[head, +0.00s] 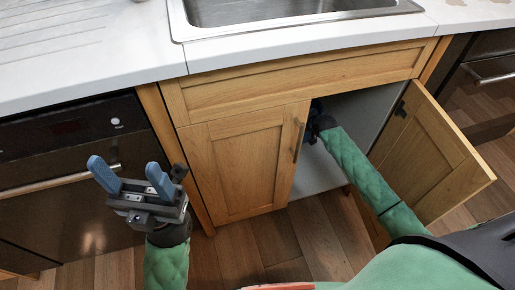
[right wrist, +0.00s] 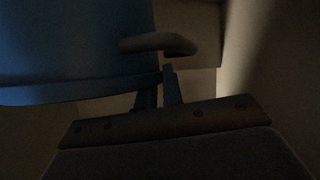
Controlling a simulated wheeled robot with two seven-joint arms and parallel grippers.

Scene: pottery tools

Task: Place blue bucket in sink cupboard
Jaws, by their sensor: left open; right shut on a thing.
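The blue bucket (right wrist: 70,45) fills the upper left of the right wrist view, dim, its lower rim edge showing. My right gripper (right wrist: 159,92) is shut, with its fingers at a dark rounded piece (right wrist: 158,45) beside the bucket, which looks like its handle. In the head view my right arm reaches into the open sink cupboard (head: 325,172); the gripper and bucket are mostly hidden behind the closed left door (head: 235,165). My left gripper (head: 125,168) is open and empty, in front of the dark appliance left of the cupboard.
The right cupboard door (head: 432,150) stands swung open beside my right arm. The sink (head: 290,12) sits in the white countertop (head: 85,45) above. A dark oven (head: 70,150) with a bar handle is at left. The wooden floor (head: 265,245) in front is clear.

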